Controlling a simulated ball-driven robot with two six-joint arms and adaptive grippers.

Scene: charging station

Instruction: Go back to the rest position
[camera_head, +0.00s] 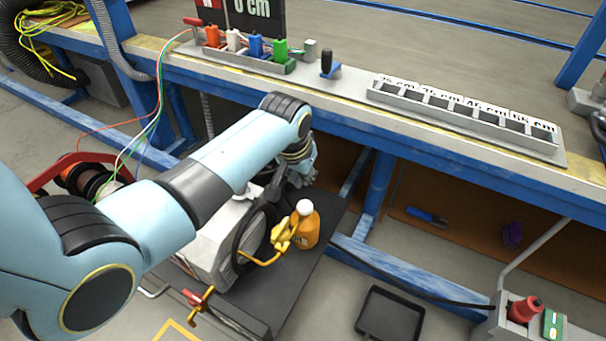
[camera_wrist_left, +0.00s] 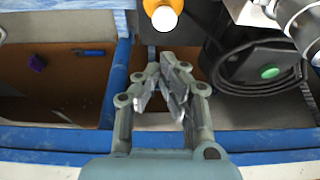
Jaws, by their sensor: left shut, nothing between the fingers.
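My left arm comes in from the left in the head view. My left gripper (camera_head: 301,172) hangs below the bench's front edge, beside the machine with the black hose. In the left wrist view the left gripper (camera_wrist_left: 174,90) has its fingers together with nothing between them. An orange bottle (camera_head: 307,225) with a white cap stands near the gripper, on the dark cart; its cap and top also show at the top of the left wrist view (camera_wrist_left: 163,12). My right gripper is in neither view.
The bench (camera_head: 345,95) carries coloured connectors (camera_head: 255,46), a black-handled lever (camera_head: 329,65) and a grey slotted rack (camera_head: 450,115). A blue bench leg (camera_head: 380,180) stands right of the gripper. A black tray (camera_head: 390,313) lies on the floor. A red cable reel (camera_head: 90,180) is at left.

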